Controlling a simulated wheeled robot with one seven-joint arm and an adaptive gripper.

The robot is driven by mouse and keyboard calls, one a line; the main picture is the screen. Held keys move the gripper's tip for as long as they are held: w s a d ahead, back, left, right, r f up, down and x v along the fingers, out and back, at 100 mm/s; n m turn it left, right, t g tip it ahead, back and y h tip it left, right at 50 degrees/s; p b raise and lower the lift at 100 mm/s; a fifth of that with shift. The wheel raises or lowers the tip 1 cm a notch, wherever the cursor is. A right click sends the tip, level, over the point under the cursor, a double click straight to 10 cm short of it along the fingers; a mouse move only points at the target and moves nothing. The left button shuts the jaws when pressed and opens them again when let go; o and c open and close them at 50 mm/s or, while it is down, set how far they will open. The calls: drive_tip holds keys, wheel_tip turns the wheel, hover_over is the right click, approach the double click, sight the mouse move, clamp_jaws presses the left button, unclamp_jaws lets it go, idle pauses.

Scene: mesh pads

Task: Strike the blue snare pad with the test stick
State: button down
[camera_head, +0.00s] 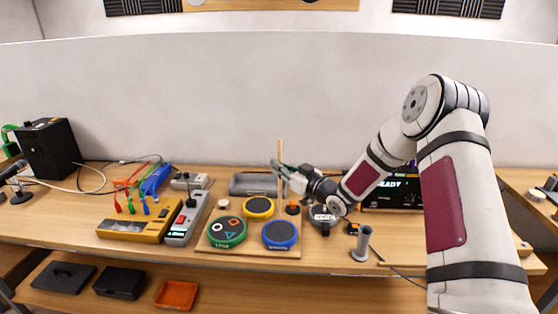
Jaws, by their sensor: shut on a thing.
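The blue snare pad (280,235) is a round pad with a dark top and blue rim. It sits at the front right of a wooden board (210,246). My gripper (281,168) is shut on the test stick (280,151), a thin pale wooden stick held roughly upright. The gripper and stick are above and behind the blue pad, apart from it. The stick's lower end is hard to make out behind the gripper and against the grey tray.
A green-rimmed pad (226,231) and a yellow-rimmed pad (258,207) share the board. A grey tray (246,184) lies behind it. A grey upright holder (362,243) stands right of the board. A yellow box (135,230) and grey device (187,218) stand left.

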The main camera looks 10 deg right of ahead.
drive_tip(key=shift+f, duration=1.05)
wheel_tip(320, 180, down, 5)
drive_tip(key=shift+w+f+b, duration=0.1)
drive_tip(key=shift+f+b, duration=0.1)
drive_tip(key=shift+b, duration=0.8)
drive_tip(key=shift+r+p, duration=0.3)
drive_tip(key=shift+r, duration=0.4)
wheel_tip(320, 180, up, 6)
drive_tip(key=p, duration=0.2)
drive_tip(key=shift+r, duration=0.15)
idle(0.4)
